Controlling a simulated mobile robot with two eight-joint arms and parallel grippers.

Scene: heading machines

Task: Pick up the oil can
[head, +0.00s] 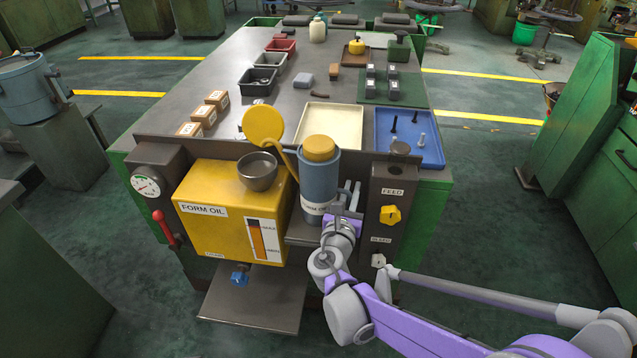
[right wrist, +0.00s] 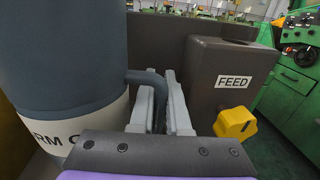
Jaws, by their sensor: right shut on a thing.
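The oil can (head: 319,185) is a blue-grey cylinder with a yellow top, a yellow spout and a white label band. It stands upright at the front of the machine, right of the yellow form oil tank (head: 225,215). In the right wrist view the can (right wrist: 65,55) fills the left side, and its dark side handle (right wrist: 147,77) runs between my fingers. My right gripper (head: 350,195) is shut on this handle; its pale fingers also show in the right wrist view (right wrist: 160,100). The can's base is partly hidden in the head view. My left gripper is not in view.
A dark post with a FEED label and yellow knob (head: 390,215) stands close right of my gripper. A dark bowl (head: 257,171) sits on the tank. Behind are a cream tray (head: 330,125) and a blue tray (head: 420,150). A dark shelf (head: 255,300) juts out below.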

